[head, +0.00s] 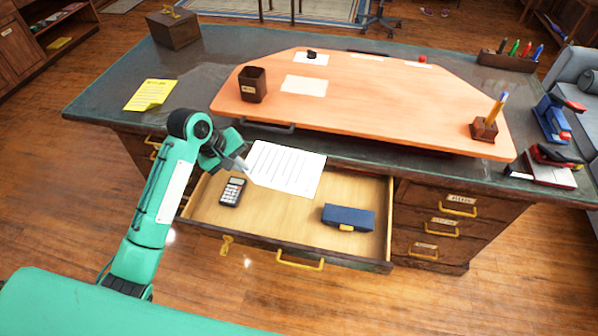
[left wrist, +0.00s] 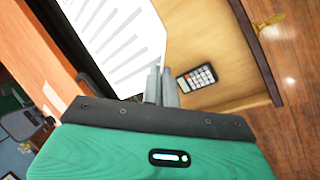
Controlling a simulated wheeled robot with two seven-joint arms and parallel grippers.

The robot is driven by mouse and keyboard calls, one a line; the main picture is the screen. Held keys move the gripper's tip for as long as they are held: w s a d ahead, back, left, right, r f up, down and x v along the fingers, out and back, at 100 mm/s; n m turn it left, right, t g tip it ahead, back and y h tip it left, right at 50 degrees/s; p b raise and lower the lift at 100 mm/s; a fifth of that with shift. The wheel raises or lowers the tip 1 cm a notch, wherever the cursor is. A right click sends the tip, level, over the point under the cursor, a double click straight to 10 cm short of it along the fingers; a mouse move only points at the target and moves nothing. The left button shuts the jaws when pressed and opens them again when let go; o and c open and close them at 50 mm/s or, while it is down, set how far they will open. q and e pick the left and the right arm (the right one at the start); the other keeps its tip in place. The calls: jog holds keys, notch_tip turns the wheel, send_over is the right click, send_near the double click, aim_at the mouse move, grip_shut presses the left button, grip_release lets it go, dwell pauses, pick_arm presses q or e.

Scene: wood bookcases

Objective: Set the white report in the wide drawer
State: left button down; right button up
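The white report (head: 287,168), a sheet with printed lines, is over the back part of the open wide drawer (head: 280,220), overlapping the desk's front edge. My left gripper (head: 243,166) is at the report's left edge with its fingers close together, shut on it. In the left wrist view the report (left wrist: 115,45) reaches the grey fingers (left wrist: 161,86). The drawer also holds a black calculator (head: 232,191) on the left and a dark blue case (head: 348,217) on the right. My right gripper is not in view.
The desk (head: 200,75) carries a raised orange board (head: 370,105) with a dark pen cup (head: 252,84) and a pencil holder (head: 484,128). A yellow note (head: 150,94) lies at left. Bare drawer floor shows between calculator and case. Closed drawers (head: 440,222) are at right.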

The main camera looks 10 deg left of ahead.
pick_arm(q)
jog(key=shift+n, duration=0.4)
jog(key=f, duration=1.3)
jog(key=a+f, duration=0.1)
jog(key=f, duration=0.6)
jog(key=shift+s+p, duration=0.2)
jog(key=shift+p, duration=0.2)
jog(key=c, duration=1.7)
grip_release()
jog(key=shift+r, duration=0.1)
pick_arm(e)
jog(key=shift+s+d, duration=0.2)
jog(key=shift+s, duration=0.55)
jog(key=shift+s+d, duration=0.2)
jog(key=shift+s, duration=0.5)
pick_arm(q)
jog(key=shift+r, duration=0.1)
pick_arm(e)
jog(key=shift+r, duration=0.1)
pick_arm(q)
jog(key=v, duration=1.1)
jog(key=shift+s+r, duration=0.3)
jog(key=shift+r, duration=0.05)
